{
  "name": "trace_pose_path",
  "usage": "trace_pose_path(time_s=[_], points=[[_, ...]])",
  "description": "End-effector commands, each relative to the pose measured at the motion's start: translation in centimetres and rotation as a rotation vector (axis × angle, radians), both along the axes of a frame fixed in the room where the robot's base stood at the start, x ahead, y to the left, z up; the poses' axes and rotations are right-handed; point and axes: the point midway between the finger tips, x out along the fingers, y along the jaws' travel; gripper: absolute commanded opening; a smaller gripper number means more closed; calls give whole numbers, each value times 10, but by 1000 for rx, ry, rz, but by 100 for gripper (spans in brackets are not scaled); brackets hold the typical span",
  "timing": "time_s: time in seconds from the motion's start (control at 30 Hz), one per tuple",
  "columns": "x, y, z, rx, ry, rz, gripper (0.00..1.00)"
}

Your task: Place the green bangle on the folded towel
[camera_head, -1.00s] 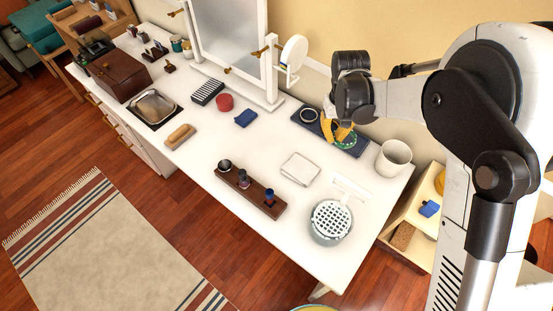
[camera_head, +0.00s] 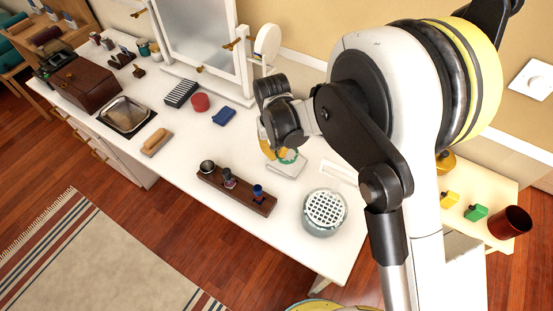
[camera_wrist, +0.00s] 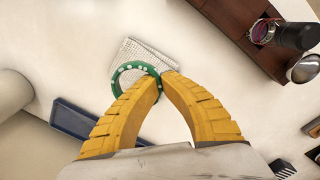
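The green bangle (camera_wrist: 124,74) has pale spots and is pinched at its edge between my gripper's yellow fingertips (camera_wrist: 161,80). It also shows in the head view (camera_head: 291,157), beside the fingers (camera_head: 274,152). The folded towel (camera_wrist: 137,52) is a pale, textured square on the white tabletop. In the wrist view the bangle overlaps the towel's near part. In the head view the towel (camera_head: 285,170) shows just below the bangle, partly hidden by it and the gripper. I cannot tell whether the bangle touches it.
A brown wooden holder (camera_head: 213,182) with several round-topped items stands left of the towel. A grey pot with a perforated white lid (camera_head: 325,209) stands to the right. A dark blue tray (camera_wrist: 73,120) and a white cup (camera_wrist: 12,92) show in the wrist view.

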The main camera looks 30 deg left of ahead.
Motion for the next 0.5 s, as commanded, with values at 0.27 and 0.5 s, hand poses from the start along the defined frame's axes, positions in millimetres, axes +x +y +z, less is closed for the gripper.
trace_pose_path(time_s=[0.27,0.5], points=[[0,0,-27,0,0,0,0],[0,0,-30,0,0,0,0]])
